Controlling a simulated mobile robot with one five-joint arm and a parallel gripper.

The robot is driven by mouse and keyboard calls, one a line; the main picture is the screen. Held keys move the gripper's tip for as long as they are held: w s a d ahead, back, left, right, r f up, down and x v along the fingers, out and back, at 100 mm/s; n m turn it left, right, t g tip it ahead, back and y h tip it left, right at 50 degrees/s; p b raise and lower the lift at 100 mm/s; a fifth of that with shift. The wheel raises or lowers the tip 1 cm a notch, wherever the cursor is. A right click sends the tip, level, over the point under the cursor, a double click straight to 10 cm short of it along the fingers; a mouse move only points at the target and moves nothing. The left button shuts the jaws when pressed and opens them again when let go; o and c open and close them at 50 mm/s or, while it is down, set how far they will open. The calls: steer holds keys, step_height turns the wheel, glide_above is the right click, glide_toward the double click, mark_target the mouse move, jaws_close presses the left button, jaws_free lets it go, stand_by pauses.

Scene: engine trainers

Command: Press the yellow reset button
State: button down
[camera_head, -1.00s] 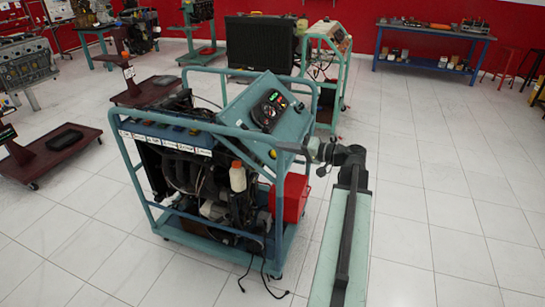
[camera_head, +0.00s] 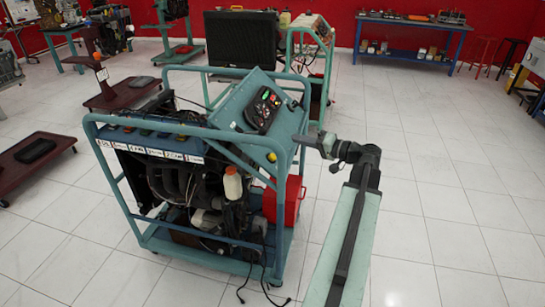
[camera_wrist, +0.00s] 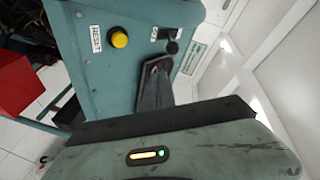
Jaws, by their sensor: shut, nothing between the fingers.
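The yellow reset button (camera_head: 271,157) sits on the right-hand side panel of the blue engine trainer (camera_head: 215,132). In the wrist view the round yellow button (camera_wrist: 120,39) is plain, beside a white label reading RESET (camera_wrist: 95,38). My gripper (camera_head: 300,138) is at the trainer's right side, a little above and right of the button. In the wrist view my gripper (camera_wrist: 155,70) is shut and empty, its tips in front of the teal panel, below and right of the button. I cannot tell whether the tips touch the panel.
A black knob or switch (camera_wrist: 171,47) is right of the button. The trainer's tubular frame (camera_head: 115,195) and a red box (camera_head: 284,201) are near the arm. A second trainer (camera_head: 307,45) stands behind. The floor to the right (camera_head: 430,190) is clear.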

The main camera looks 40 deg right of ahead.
steer(key=w+a+f+b, duration=0.1)
steer(key=f+b, duration=0.1)
steer(key=w+a+f+b, duration=0.1)
steer(key=w+f+b, duration=0.2)
steer(key=f+b, duration=0.1)
steer(key=shift+w+a+f, duration=0.15)
steer(key=shift+a, duration=0.25)
steer(key=shift+w+a+f, duration=0.1)
steer(key=shift+w+a, duration=0.05)
steer(key=shift+w, duration=0.1)
steer(key=shift+f+b, duration=0.15)
steer(key=shift+b, duration=0.2)
stand_by(1.2)
steer(key=shift+w+a+f, duration=0.1)
steer(key=shift+w+f, duration=0.05)
steer(key=shift+w, duration=0.1)
steer(key=shift+w+a+f+b, duration=0.2)
steer(key=shift+w+f+b, duration=0.1)
steer(key=shift+f+b, duration=0.25)
stand_by(0.6)
steer(key=shift+r, duration=0.25)
steer(key=shift+s+d+r+p, duration=0.35)
steer(key=shift+s+r+p, duration=0.25)
steer(key=shift+p, duration=0.1)
